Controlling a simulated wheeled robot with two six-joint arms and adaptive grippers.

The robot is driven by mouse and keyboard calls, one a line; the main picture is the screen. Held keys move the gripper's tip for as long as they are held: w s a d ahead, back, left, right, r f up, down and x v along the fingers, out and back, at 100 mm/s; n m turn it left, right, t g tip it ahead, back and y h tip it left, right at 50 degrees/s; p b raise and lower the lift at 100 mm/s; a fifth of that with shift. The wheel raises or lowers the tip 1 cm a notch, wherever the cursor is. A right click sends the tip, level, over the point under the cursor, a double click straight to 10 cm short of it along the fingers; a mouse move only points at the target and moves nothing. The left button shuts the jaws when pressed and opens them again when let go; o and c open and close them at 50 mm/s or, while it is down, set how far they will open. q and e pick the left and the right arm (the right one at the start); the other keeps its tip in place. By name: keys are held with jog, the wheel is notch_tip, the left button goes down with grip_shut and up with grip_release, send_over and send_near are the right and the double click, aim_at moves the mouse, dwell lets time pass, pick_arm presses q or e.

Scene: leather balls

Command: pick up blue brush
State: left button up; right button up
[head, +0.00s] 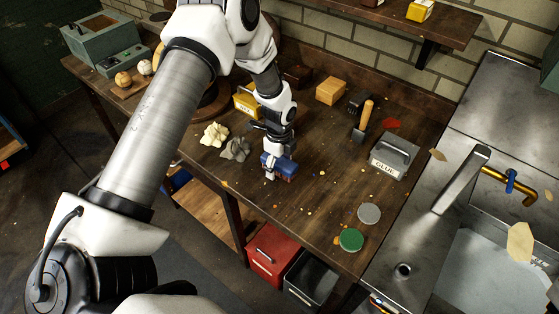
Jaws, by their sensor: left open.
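The blue brush (287,168) lies on the wooden workbench (318,215), near its front edge. It is small in the head view, and a reddish-brown part shows along its lower side. My left gripper (271,168) is directly over and around the brush, pointing down. The gripper's fingers partly cover the brush's left part. The jaws are open, and I cannot tell whether the fingers touch it. My right gripper is not in view.
Beside the brush lie a grey cloth (236,149) and a cream cloth (215,134). A hammer (364,118), a grey GLUE box (392,158), a green lid (351,240) and a grey lid (369,213) stand to the right. The bench's front middle is mostly clear.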

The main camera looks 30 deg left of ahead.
pick_arm(q)
jog(key=shift+f, duration=0.1)
jog(key=shift+d, duration=0.1)
jog(key=shift+s+r, duration=0.15)
jog(key=shift+r, duration=0.1)
jog(key=c, duration=0.5)
jog(key=shift+s, duration=0.1)
jog(key=c, duration=0.8)
